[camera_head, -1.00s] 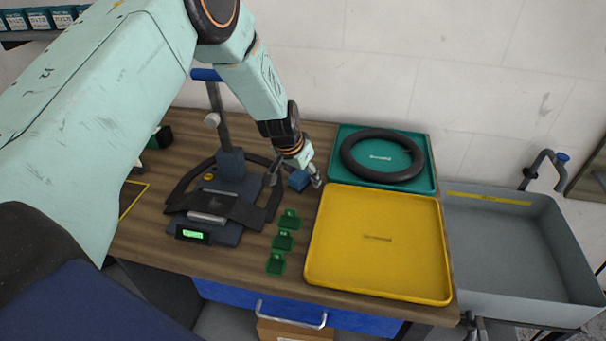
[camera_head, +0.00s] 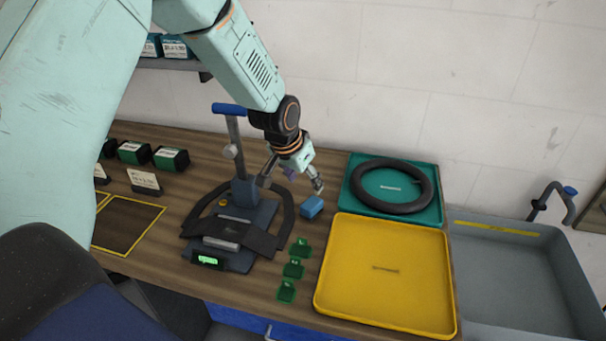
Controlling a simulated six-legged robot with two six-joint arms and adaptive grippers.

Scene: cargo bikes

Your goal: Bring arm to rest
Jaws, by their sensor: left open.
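My left arm comes in from the upper left and reaches over the wooden workbench (camera_head: 165,225). My left gripper (camera_head: 291,186) is open, with its fingers spread above the bench, between the dark clamp stand and the teal tray. A small blue block (camera_head: 312,207) lies on the bench just below and right of the fingers, apart from them as far as I can see. The stand (camera_head: 240,205) has a blue T-handle (camera_head: 228,109) and a lit green display (camera_head: 207,260). My right gripper is not in view.
A teal tray (camera_head: 433,214) holds a black ring (camera_head: 391,186). A yellow tray (camera_head: 385,270) lies in front of it. Several green tags (camera_head: 293,269) stand beside the clamp stand. A grey basin (camera_head: 520,285) is at the right. Small dark boxes (camera_head: 170,158) stand at the back left.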

